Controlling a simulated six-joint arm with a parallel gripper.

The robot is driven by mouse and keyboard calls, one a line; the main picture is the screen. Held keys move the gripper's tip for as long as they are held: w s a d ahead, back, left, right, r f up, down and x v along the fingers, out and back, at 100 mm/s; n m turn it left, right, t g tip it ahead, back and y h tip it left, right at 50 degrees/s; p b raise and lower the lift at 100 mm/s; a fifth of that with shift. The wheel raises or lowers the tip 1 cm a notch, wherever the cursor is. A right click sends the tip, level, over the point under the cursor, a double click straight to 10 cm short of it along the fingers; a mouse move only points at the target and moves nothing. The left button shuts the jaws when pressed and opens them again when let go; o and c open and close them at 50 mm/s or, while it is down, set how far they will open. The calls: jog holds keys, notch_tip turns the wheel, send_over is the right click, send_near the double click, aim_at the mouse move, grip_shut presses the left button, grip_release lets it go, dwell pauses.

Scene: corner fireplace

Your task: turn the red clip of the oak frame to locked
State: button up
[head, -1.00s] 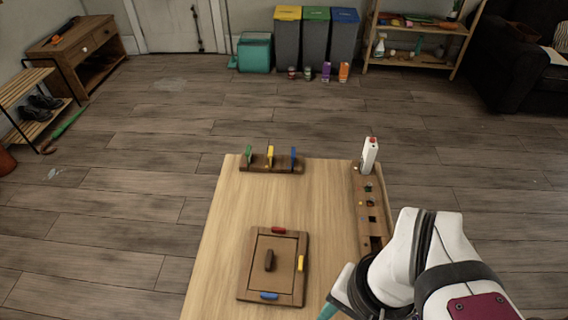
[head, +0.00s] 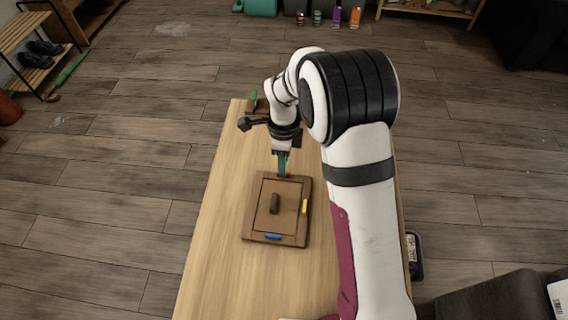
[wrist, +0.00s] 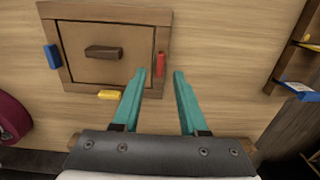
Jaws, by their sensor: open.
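The oak frame (head: 252,210) lies flat on the table with a brown handle block (head: 275,204) on its panel. In the wrist view the frame (wrist: 110,12) fills the upper left. The red clip (wrist: 160,64) sits on its right edge there, lying along that edge. In the head view my gripper hides the red clip. The yellow clip (head: 305,206) and blue clip (head: 272,236) are on the frame's other sides. My gripper (head: 282,174) points down at the frame's far edge. In the wrist view its teal fingers (wrist: 160,72) are open and empty, with the red clip near the left fingertip.
A wooden rack with a green lever (head: 254,98) stands at the table's far end, mostly hidden by my arm. Its blue lever (wrist: 298,87) shows in the wrist view. Bare tabletop (head: 225,190) lies left of the frame. My arm covers the table's right side.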

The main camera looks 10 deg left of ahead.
jog(key=shift+f, duration=1.95)
jog(key=shift+c, duration=0.3)
grip_shut()
